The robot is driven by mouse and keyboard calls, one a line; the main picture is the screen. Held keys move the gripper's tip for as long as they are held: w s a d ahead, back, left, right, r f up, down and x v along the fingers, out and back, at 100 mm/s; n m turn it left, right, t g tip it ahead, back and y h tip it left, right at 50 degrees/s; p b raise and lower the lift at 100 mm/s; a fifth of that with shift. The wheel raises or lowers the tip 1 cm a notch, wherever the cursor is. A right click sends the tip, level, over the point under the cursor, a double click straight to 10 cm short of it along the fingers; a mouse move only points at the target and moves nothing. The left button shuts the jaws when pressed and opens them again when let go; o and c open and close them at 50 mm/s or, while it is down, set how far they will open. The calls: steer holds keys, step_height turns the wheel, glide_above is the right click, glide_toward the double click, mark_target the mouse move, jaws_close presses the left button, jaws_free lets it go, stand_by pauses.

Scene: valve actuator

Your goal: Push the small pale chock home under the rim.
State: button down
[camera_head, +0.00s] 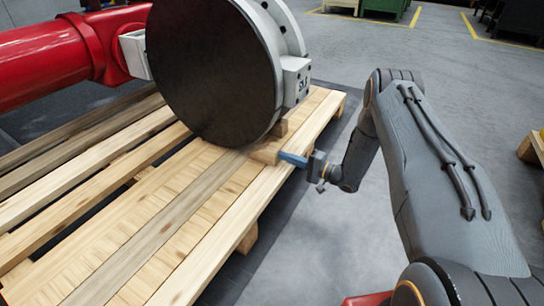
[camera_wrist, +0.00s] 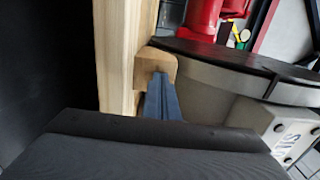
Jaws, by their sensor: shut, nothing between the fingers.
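The small pale wooden chock (camera_head: 264,152) lies on the pallet at the lower right edge of the big dark round disc (camera_head: 210,75). It also shows in the wrist view (camera_wrist: 148,66), beside the rim (camera_wrist: 225,68). My gripper (camera_head: 284,156) is shut and empty. Its blue fingers point at the chock's outer end and appear to touch it, also in the wrist view (camera_wrist: 159,84). How far the chock's inner end reaches under the rim is hidden.
The slatted wooden pallet (camera_head: 150,235) bears the valve body. Another wooden block (camera_head: 280,128) sits behind the chock under the pale flange (camera_head: 285,35). A red pipe-like part (camera_head: 45,60) runs off at left.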

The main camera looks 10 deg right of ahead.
mark_target(272, 152)
steer(key=shift+x, duration=0.95)
steer(key=shift+w+a+b, duration=0.2)
steer(key=shift+a+b, duration=0.05)
steer(key=shift+b, duration=0.05)
steer(key=shift+w+a, duration=0.4)
steer(key=shift+a, duration=0.15)
steer(key=shift+w+a+b, duration=0.2)
steer(key=shift+a+b, duration=0.1)
steer(key=shift+w+a, duration=0.4)
steer(key=shift+a, duration=0.15)
steer(key=shift+w+a+b, duration=0.1)
steer(key=shift+a+b, duration=0.1)
steer(key=shift+b, duration=0.1)
steer(key=p+v, duration=0.2)
steer(key=v, duration=0.8)
steer(key=shift+p, duration=0.35)
